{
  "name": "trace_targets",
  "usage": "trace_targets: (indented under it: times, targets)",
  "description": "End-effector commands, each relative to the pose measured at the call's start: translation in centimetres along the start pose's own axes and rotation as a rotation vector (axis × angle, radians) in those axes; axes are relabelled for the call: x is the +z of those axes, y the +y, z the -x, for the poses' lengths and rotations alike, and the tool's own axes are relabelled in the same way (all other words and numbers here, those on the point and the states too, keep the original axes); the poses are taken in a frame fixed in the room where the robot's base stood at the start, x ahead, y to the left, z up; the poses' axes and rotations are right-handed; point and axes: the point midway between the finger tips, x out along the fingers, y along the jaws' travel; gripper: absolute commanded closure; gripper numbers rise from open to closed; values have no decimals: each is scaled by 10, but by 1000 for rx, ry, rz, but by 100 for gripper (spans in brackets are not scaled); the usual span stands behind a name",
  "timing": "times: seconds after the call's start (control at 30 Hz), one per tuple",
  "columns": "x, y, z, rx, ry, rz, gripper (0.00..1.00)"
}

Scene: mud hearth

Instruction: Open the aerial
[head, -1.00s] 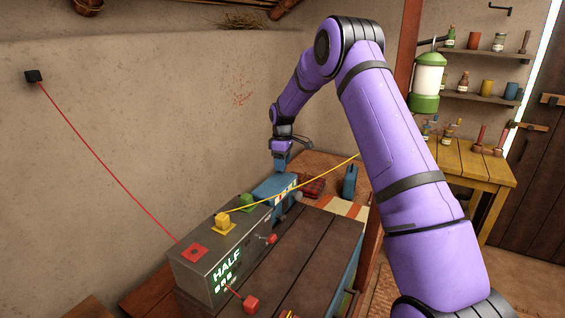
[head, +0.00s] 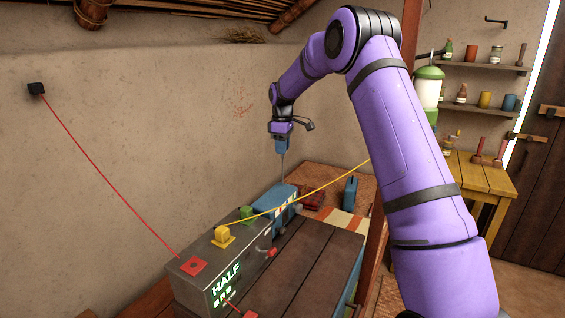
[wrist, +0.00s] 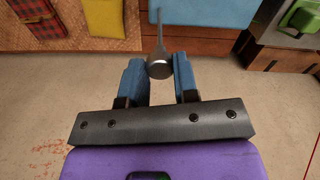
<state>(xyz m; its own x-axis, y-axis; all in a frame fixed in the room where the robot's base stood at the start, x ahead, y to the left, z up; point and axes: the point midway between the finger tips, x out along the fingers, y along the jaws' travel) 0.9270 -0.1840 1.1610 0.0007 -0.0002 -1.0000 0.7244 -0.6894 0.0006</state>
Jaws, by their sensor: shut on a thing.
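The aerial (head: 283,170) is a thin grey rod. It stands about upright above a blue box (head: 271,197), and its foot appears to meet the top of that box. My gripper (head: 282,151) is at the rod's upper end, high above the box. In the wrist view the blue fingers (wrist: 159,75) are shut on the aerial's round silver tip (wrist: 158,67), with the rod running away from it.
A grey box (head: 215,257) reading "HALF" stands at the front, with yellow (head: 222,233) and green (head: 246,212) blocks. A red cord (head: 107,172) runs to the wall and a yellow cord (head: 310,190) passes rightwards. A wooden post (head: 375,240) stands right.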

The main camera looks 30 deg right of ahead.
Motion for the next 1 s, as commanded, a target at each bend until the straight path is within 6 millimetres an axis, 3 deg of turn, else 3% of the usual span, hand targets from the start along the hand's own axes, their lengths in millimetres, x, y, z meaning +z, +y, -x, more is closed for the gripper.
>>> trace_targets:
  times: [0.37,0.4,0.5,0.83,1.0]
  targets:
    - [0,0,9,3,2,0,100]
    - [0,0,9,3,2,0,65]
    - [0,0,9,2,1,0,46]
    - [0,0,10,1,1,0,46]
    - [0,0,31,3,2,0,46]
